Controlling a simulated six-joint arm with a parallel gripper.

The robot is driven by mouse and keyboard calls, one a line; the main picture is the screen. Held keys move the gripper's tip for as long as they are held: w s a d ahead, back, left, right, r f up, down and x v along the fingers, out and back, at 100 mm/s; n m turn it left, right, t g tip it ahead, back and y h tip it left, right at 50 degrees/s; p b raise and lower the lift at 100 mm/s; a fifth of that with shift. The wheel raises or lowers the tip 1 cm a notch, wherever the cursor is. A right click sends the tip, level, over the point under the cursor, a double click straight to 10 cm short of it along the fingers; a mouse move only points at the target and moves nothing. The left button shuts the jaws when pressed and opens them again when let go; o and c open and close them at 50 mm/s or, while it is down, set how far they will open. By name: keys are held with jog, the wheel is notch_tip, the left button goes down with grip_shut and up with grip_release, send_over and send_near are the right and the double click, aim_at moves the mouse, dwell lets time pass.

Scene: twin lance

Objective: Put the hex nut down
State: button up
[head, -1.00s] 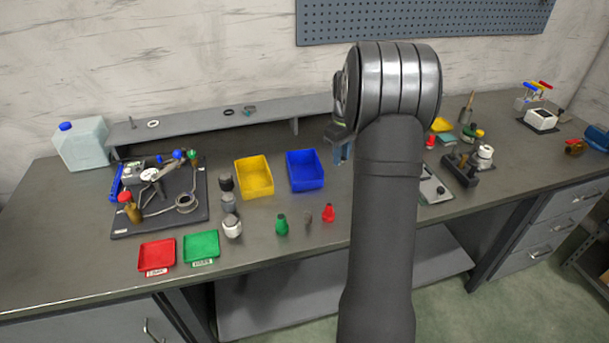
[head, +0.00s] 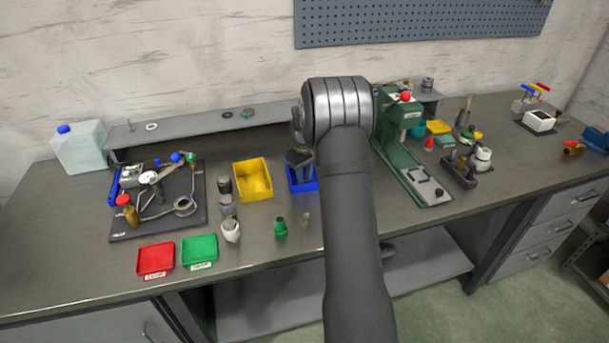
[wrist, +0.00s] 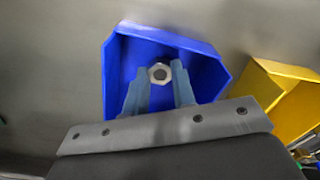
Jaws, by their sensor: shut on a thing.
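The hex nut (wrist: 160,73) is a small silvery ring with a dark hole, held at the tips of my gripper (wrist: 160,78) in the wrist view. My gripper is shut on the nut. Behind the nut in that view is the inside of the blue bin (wrist: 213,73). I cannot tell how high the nut is above the bin floor. In the head view my gripper (head: 302,175) is at the blue bin (head: 294,183), partly covering it. The nut is hidden there.
A yellow bin (head: 253,179) stands just left of the blue bin, and also shows in the wrist view (wrist: 280,105). A green press (head: 405,150) stands right of my arm. Red (head: 155,259) and green (head: 200,250) trays lie at the front left. A shelf (head: 195,124) runs behind.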

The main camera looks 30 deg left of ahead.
aim_at(305, 178)
jog(key=shift+f, duration=0.2)
jog(key=o, duration=1)
jog(key=shift+c, duration=0.2)
notch_tip(305, 178, up, 12)
jog(key=shift+r, duration=0.15)
notch_tip(305, 178, down, 12)
jog(key=shift+f, duration=0.1)
jog(key=shift+r, duration=2)
